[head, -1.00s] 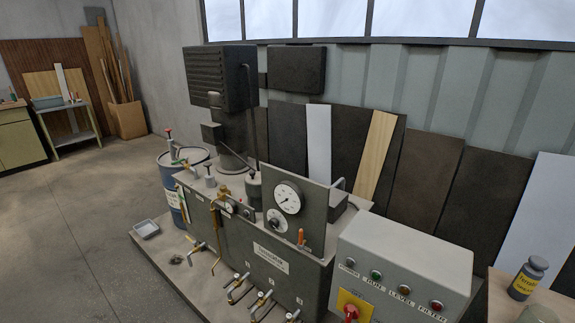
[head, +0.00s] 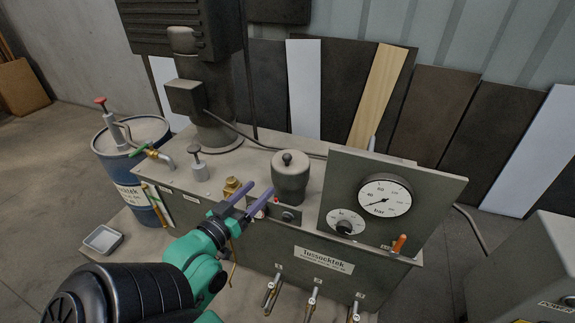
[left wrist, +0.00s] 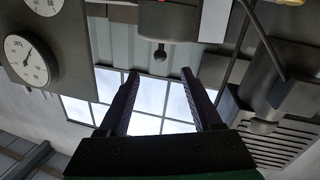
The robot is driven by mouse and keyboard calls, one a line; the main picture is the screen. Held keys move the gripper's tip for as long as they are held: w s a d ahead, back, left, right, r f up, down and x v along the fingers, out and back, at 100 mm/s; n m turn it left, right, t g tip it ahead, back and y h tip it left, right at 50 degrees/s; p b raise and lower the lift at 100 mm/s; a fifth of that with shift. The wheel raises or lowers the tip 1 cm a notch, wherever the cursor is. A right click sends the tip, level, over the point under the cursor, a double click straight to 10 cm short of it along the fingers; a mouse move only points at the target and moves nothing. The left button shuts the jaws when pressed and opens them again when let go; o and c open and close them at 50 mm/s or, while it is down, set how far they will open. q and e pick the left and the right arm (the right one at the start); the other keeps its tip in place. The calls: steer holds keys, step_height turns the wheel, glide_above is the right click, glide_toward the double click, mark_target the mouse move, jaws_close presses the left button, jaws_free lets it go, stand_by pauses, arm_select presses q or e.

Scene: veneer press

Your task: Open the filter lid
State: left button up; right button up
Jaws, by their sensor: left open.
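The filter is a dark grey cylinder (head: 291,184) on top of the grey machine tank. Its lid (head: 291,163) has a small black ball knob (head: 287,158) and sits on the cylinder. My left gripper (head: 257,190) is open and empty, with its purple fingers just left of the filter, apart from the knob. In the left wrist view, which is upside down, the knob (left wrist: 159,53) hangs just beyond and between the open fingertips (left wrist: 160,74). My right gripper is not in view.
A gauge panel (head: 390,200) stands close right of the filter. A motor column (head: 208,100), a grey filler cap (head: 200,172) and a brass fitting (head: 232,187) are to its left. A blue drum (head: 128,170) stands at the left. Air above the filter is clear.

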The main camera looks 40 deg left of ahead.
arm_select(q)
steer(key=a, duration=0.1)
glide_toward(284, 161)
steer(key=w, duration=0.7)
steer(key=w+a+p, duration=0.1)
steer(key=w, duration=0.2)
steer(key=shift+w+a, duration=0.2)
steer(key=shift+w, duration=0.45)
steer(key=shift+a+f, duration=0.1)
jaws_close()
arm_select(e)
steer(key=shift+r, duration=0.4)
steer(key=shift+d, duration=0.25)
